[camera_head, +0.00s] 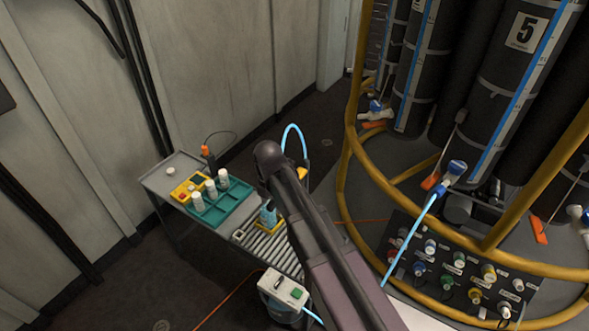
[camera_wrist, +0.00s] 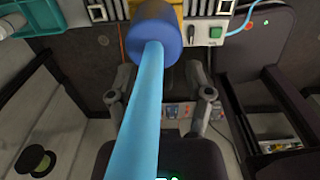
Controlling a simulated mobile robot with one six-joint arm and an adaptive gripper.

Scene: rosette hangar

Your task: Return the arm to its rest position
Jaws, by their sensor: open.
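My gripper (camera_wrist: 160,88) is open in the wrist view, with its two dark fingers apart. A light-blue hose (camera_wrist: 147,115) with a dark-blue end (camera_wrist: 152,38) crosses the picture between the fingers. Neither finger visibly closes on it; I cannot tell its exact depth relative to them. In the head view my arm (camera_head: 310,220) reaches from the bottom edge up to its dark elbow above the roller bench. It hides my gripper there. Part of the light-blue hose (camera_head: 293,130) arcs up behind the arm, and a small blue piece (camera_head: 268,212) shows left of it.
The bench holds a teal tray (camera_head: 214,213) with white containers, a yellow box (camera_head: 188,187) and rollers (camera_head: 268,252). A white control box (camera_head: 284,288) stands in front. At right, yellow railing (camera_head: 349,150) surrounds black cylinders (camera_head: 497,85) and a connector panel (camera_head: 455,270).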

